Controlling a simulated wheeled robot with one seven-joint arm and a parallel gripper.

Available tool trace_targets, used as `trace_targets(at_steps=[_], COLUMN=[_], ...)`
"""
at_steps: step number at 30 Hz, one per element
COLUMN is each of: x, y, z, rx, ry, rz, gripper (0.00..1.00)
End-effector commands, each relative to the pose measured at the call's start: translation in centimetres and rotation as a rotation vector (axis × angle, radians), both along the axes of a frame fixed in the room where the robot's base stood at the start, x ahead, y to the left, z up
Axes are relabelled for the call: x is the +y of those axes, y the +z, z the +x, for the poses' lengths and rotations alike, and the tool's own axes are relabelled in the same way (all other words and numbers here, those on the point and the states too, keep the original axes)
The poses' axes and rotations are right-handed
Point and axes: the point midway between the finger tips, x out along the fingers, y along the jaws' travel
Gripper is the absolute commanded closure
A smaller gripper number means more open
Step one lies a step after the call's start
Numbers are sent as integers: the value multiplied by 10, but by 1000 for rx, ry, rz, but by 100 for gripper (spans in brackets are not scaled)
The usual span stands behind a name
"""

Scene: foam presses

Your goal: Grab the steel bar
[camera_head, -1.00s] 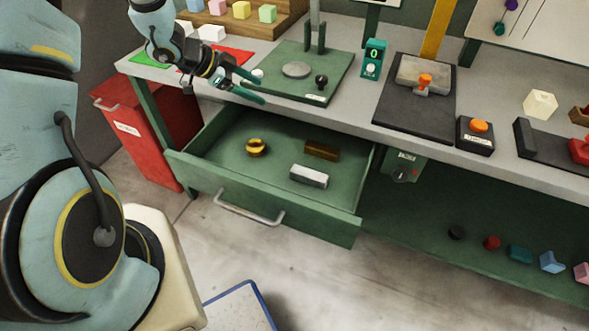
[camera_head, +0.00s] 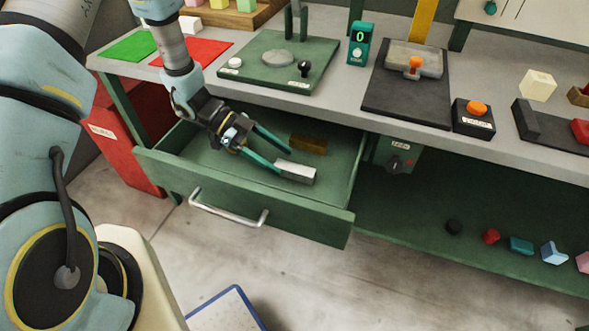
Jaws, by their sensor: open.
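The steel bar (camera_head: 297,172) is a short light-grey block lying in the open green drawer (camera_head: 250,213), toward its right side. My gripper (camera_head: 284,160) reaches down into the drawer with its two teal fingers spread. One fingertip is close to the left end of the steel bar; I cannot tell whether it touches. The other fingertip is behind the bar, near a brown-gold bar (camera_head: 309,144). Nothing is held between the fingers. The brass ring seen before is hidden behind my gripper.
The drawer's front panel has a metal handle (camera_head: 228,208). The bench top (camera_head: 330,92) overhangs the drawer's back, with a green press base (camera_head: 268,68) and a black press base (camera_head: 405,95) on it. A red cabinet (camera_head: 122,135) stands left. Small coloured pieces lie on the lower shelf at right.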

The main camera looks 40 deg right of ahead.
Motion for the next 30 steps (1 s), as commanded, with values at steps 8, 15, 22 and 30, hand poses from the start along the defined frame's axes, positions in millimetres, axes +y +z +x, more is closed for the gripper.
trace_targets(at_steps=[8,15,22,30], x=[-15,-27,-28,-27], y=[-12,-26,-28,-27], z=[-22,-39,-40,-39], rx=[3,-1,-1,-1], ry=[-2,0,1,1], rz=[2,1,0,0], gripper=[28,28,28,58])
